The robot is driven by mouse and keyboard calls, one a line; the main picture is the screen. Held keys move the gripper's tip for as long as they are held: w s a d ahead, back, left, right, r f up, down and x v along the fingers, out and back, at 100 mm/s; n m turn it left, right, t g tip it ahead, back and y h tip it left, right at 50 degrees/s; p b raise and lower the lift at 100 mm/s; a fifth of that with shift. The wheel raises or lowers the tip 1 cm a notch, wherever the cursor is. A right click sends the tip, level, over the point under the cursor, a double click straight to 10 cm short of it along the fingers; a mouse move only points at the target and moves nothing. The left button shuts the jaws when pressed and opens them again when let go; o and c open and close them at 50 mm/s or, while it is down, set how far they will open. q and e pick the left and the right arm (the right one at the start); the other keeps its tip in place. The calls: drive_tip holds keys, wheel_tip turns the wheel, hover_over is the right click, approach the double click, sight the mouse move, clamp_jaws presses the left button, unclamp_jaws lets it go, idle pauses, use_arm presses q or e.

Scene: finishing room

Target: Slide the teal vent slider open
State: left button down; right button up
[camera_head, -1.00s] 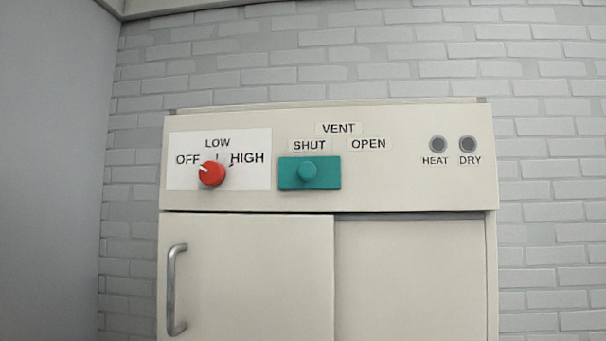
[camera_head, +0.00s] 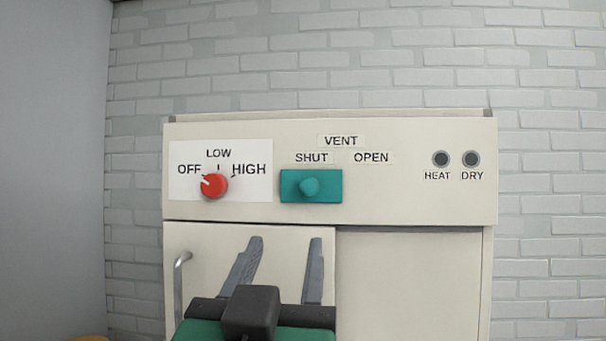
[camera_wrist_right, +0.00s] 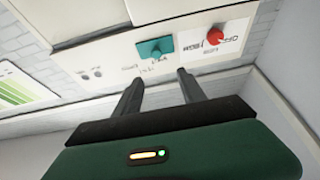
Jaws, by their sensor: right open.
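The teal vent slider (camera_head: 311,187) is a flat plate with a round knob on the cabinet's upper panel. It sits below the SHUT label, with the OPEN label up and to its right. It also shows in the right wrist view (camera_wrist_right: 155,48), beyond the fingers. My right gripper (camera_head: 286,240) is open and empty, below the slider and in front of the cabinet door. In the right wrist view its fingers (camera_wrist_right: 159,74) are apart with nothing between them. They do not appear to touch the slider. My left gripper is out of view.
A red knob (camera_head: 214,186) is left of the slider, by the OFF, LOW and HIGH labels. The HEAT (camera_head: 441,159) and DRY (camera_head: 471,159) indicators are at the panel's right. Below is a sliding door with a metal handle (camera_head: 179,287). The panel right of the slider is clear.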

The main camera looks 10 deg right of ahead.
drive_tip(key=p, duration=0.4)
approach(309, 190)
drive_tip(key=p+x, duration=0.4)
drive_tip(key=x, duration=0.5)
drive_tip(key=shift+w+a, duration=0.1)
drive_tip(key=shift+a, duration=0.1)
drive_tip(key=shift+w+d, duration=0.15)
drive_tip(key=shift+w, duration=0.05)
drive_tip(key=shift+s+d, duration=0.1)
drive_tip(key=shift+d, duration=0.05)
drive_tip(key=shift+s+r, duration=0.1)
drive_tip(key=shift+c, duration=0.6)
clamp_jaws()
